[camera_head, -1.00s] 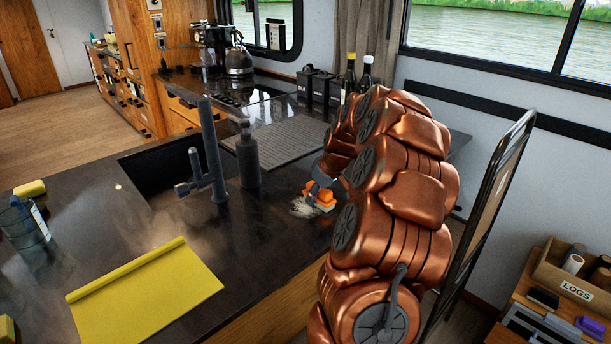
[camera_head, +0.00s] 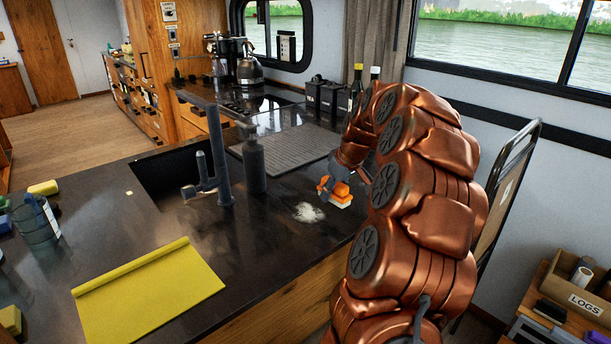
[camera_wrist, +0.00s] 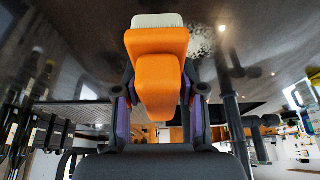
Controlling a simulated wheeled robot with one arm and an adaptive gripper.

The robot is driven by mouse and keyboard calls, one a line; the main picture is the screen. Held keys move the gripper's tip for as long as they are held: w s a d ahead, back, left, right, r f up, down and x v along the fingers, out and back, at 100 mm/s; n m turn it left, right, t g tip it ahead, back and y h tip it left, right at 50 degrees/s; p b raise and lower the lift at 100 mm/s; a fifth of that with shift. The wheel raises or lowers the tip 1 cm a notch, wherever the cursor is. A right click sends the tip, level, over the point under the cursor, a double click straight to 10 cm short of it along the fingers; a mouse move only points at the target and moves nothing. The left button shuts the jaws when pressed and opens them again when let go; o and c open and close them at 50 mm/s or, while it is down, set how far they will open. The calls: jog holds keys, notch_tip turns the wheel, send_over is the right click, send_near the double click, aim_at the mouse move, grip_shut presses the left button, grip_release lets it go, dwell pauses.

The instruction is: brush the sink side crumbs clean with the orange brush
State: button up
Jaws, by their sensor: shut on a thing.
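The orange brush (camera_head: 340,190) has pale bristles and is near the right edge of the dark counter. My gripper (camera_head: 328,184) is shut on it. In the wrist view the brush (camera_wrist: 157,60) sits between the two fingers (camera_wrist: 157,100), bristles at the top of the picture. The crumbs (camera_head: 309,212) are a pale patch on the counter, just left of the brush and apart from it. They also show in the wrist view (camera_wrist: 202,40) beside the bristles. The sink (camera_head: 160,178) is a dark basin behind the grey tap (camera_head: 222,160). I cannot tell whether the bristles touch the counter.
A dark soap bottle (camera_head: 254,160) stands between tap and drying mat (camera_head: 290,148). A yellow sheet (camera_head: 150,292) lies at the front. A glass jar (camera_head: 36,218) stands at left. Wine bottles (camera_head: 356,85) and black canisters (camera_head: 328,98) stand behind the arm.

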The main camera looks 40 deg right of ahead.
jog(key=shift+r, duration=1.4)
jog(key=shift+a, duration=0.1)
